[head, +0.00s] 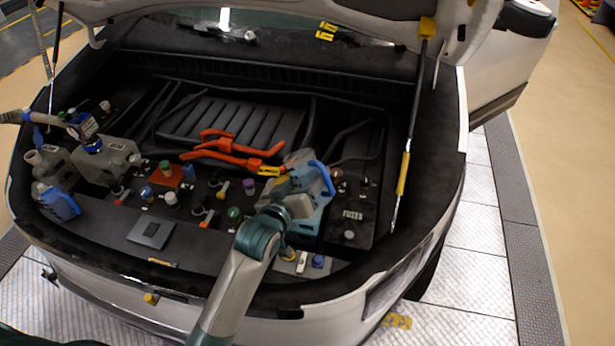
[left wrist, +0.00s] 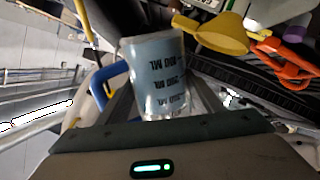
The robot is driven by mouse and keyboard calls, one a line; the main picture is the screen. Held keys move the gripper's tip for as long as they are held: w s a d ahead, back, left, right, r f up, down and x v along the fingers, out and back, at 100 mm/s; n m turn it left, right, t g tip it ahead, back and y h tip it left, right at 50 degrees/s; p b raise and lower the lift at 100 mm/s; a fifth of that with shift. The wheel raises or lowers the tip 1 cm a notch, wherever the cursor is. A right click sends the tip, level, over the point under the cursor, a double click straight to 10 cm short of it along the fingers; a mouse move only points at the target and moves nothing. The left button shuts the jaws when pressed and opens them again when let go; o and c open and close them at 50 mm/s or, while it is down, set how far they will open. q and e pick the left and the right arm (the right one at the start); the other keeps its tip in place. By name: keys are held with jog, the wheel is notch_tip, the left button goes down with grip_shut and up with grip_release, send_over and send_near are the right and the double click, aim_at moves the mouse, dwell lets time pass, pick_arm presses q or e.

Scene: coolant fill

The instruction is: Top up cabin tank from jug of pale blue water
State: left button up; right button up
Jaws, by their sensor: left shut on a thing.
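A clear jug (head: 298,158) with a blue handle is above the right part of the open bay in the head view. My left gripper (head: 292,190) is shut on it, and the gripper body covers much of it there. In the left wrist view the jug (left wrist: 158,72) is between the fingers, showing pale blue contents, dark ML marks and the handle at its left. A yellow funnel (left wrist: 222,33) is right of the jug in that view. I cannot tell which filler belongs to the cabin tank. My right gripper is not in view.
Orange cables (head: 228,150) cross the middle of the bay. Several coloured caps, including a green one (head: 234,214), stand along its front. Grey containers (head: 115,155) and a blue bottle (head: 60,204) are at the left. A prop rod (head: 408,130) rises on the right.

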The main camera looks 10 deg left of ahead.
pick_arm(q)
jog(key=shift+r+p, duration=0.15)
jog(key=shift+p, duration=0.4)
dwell(0.4)
jog(key=shift+d+n+p, duration=0.1)
jog(key=shift+n+p, duration=0.3)
dwell(1.1)
jog(key=shift+f+n+g+h, duration=0.35)
jog(key=shift+n+g, duration=0.15)
jog(key=shift+n, duration=0.15)
jog(key=shift+f+n+g+h, duration=0.35)
jog(key=shift+n+g, duration=0.15)
jog(key=shift+n, duration=0.15)
dwell(4.2)
